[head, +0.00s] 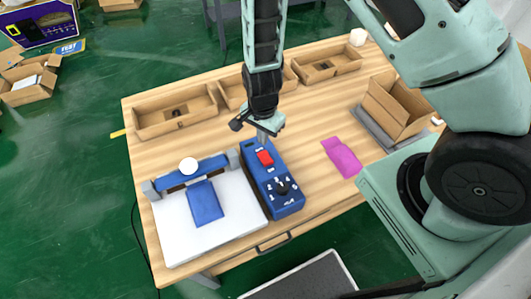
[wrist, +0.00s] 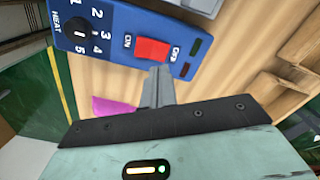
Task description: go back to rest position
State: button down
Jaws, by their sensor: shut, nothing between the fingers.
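My gripper (head: 263,135) is above the blue control box (head: 279,190) on the wooden table, close to its red switch (head: 265,158). In the wrist view the gripper fingers (wrist: 158,85) are together, with nothing between them. Their tips are beside the red switch (wrist: 152,50), which carries ON and OFF marks. Whether the tips touch the box cannot be told. The box's black dial (wrist: 78,32), marked HEAT, also shows in the wrist view.
A white sealer plate (head: 225,228) with a blue piece (head: 205,203) on it lies left of the box. A magenta piece (head: 342,157) lies to the right.

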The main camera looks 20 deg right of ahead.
jog(key=shift+r, duration=0.65)
jog(key=s+a+r+n+y+b, duration=0.2)
jog(key=s+a+r+n+b, duration=0.45)
jog(key=a+r+n, duration=0.2)
jog(key=s+d+r+n+h+b, duration=0.1)
jog(key=s+r+n+b, duration=0.3)
jog(key=s+n, duration=0.7)
notch_tip(320, 180, up, 3)
jog(key=s+d, duration=0.1)
jog(key=s, duration=0.1)
jog(key=shift+s+b, duration=0.3)
jog(key=shift+b, duration=0.05)
